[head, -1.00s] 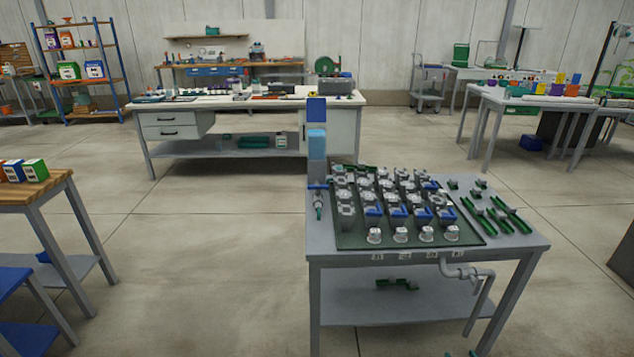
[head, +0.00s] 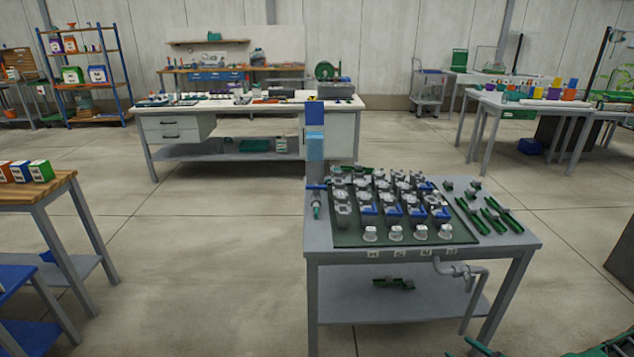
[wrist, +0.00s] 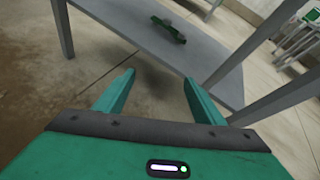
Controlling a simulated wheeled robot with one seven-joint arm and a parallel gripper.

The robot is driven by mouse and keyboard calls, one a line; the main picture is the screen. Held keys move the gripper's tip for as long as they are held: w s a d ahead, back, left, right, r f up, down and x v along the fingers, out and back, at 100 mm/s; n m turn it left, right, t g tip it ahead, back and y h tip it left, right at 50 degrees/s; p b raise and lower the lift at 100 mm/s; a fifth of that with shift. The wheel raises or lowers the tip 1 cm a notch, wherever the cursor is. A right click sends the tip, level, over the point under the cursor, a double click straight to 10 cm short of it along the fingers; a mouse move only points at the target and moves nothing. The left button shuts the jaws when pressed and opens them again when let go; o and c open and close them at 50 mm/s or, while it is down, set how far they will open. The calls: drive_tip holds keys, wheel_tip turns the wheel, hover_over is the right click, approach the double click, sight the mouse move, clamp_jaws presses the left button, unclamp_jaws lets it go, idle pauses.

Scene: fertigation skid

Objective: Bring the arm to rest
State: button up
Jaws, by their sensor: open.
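My gripper (wrist: 158,98) shows in the wrist view with its two green fingers spread apart and nothing between them. Beyond the fingers are the legs and the grey lower shelf (wrist: 150,48) of a table, with a small green part (wrist: 170,30) lying on the shelf. In the head view, a green piece of my arm (head: 590,347) shows at the bottom right edge. The gripper's fingers cannot be made out there.
The grey skid table (head: 420,256) carries a board of fittings (head: 395,205), loose green parts (head: 490,215) and a blue-topped column (head: 315,130). Its drain pipe (head: 465,268) juts from the front. A wooden-topped table (head: 40,190) stands left. Floor (head: 200,260) between them is clear.

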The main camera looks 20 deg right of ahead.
drive_tip(key=a+r+n+g+y, duration=0.1)
drive_tip(key=a+r+n+g, duration=0.4)
drive_tip(key=r, duration=0.6)
drive_tip(key=a+r+n+g, duration=0.1)
drive_tip(key=r+n+g, duration=0.2)
drive_tip(key=r+n, duration=0.7)
drive_tip(key=a+r+n+g+y, duration=0.1)
drive_tip(key=a+r+n+g, duration=0.25)
drive_tip(key=r, duration=0.95)
drive_tip(key=s+a+r+n+g+h, duration=0.1)
drive_tip(key=s+a+r+n, duration=0.1)
drive_tip(key=s+a+r, duration=0.35)
drive_tip(key=s+a+r+n+g+h, duration=0.1)
drive_tip(key=s+a+r+n, duration=0.15)
drive_tip(key=r, duration=0.65)
drive_tip(key=s+a+r+n, duration=0.2)
drive_tip(key=s+a+r, duration=0.4)
drive_tip(key=s, duration=0.5)
drive_tip(key=shift+a+r+n+h, duration=0.2)
drive_tip(key=shift+a+n+h, duration=0.2)
drive_tip(key=shift+a, duration=0.35)
drive_tip(key=shift+w, duration=0.15)
drive_tip(key=shift+w+f, duration=0.25)
drive_tip(key=shift+w, duration=0.25)
